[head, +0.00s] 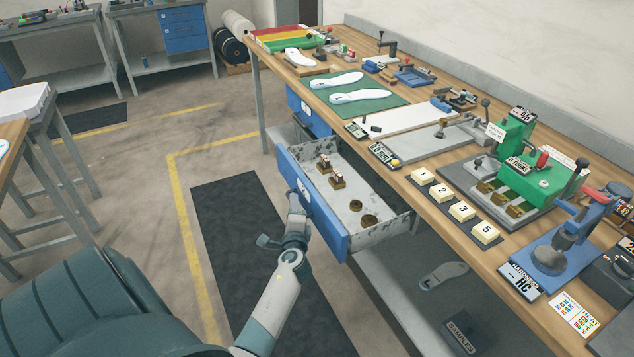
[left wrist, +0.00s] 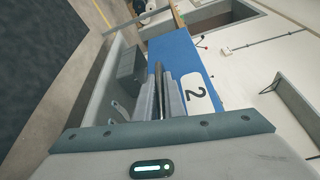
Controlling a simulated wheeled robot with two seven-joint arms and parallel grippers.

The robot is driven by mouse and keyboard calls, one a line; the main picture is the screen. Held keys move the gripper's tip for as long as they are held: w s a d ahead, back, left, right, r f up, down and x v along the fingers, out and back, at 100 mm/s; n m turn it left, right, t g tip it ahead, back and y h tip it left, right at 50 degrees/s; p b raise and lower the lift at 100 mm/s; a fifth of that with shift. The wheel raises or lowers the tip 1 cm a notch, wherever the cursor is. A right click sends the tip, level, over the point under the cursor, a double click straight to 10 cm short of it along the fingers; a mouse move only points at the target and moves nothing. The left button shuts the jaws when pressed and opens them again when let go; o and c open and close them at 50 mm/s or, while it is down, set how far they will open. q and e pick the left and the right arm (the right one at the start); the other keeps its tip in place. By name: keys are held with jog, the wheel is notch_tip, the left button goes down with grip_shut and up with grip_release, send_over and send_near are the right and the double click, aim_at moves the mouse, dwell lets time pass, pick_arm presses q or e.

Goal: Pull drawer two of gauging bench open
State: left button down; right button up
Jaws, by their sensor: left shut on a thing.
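Drawer two of the gauging bench stands pulled out, its blue front (head: 325,219) facing me and its grey inside (head: 375,187) open to view. In the left wrist view, the blue front (left wrist: 182,46) carries a white label with the number 2 (left wrist: 195,92). My left gripper (head: 294,204) is at the drawer front, beside the label, and is shut on the drawer handle. In the left wrist view its fingers (left wrist: 163,88) are close together and mostly hide the handle. My right gripper is not in view.
Small brass pieces (head: 338,181) and dark rings (head: 369,220) lie in the drawer. The wooden bench top (head: 405,182) above holds gauges, numbered blocks (head: 463,211) and a green fixture (head: 530,175). A lower shelf (head: 405,290) lies below. A dark mat (head: 235,235) covers open floor before the bench.

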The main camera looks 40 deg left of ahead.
pick_arm(q)
jog(key=s+a, duration=0.5)
jog(key=s, duration=0.6)
jog(key=shift+s+p, duration=0.3)
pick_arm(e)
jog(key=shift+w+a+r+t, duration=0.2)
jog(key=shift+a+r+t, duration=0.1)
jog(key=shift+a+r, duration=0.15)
pick_arm(q)
jog(key=c, duration=1.8)
grip_release()
jog(key=shift+c, duration=0.2)
jog(key=shift+d, duration=0.1)
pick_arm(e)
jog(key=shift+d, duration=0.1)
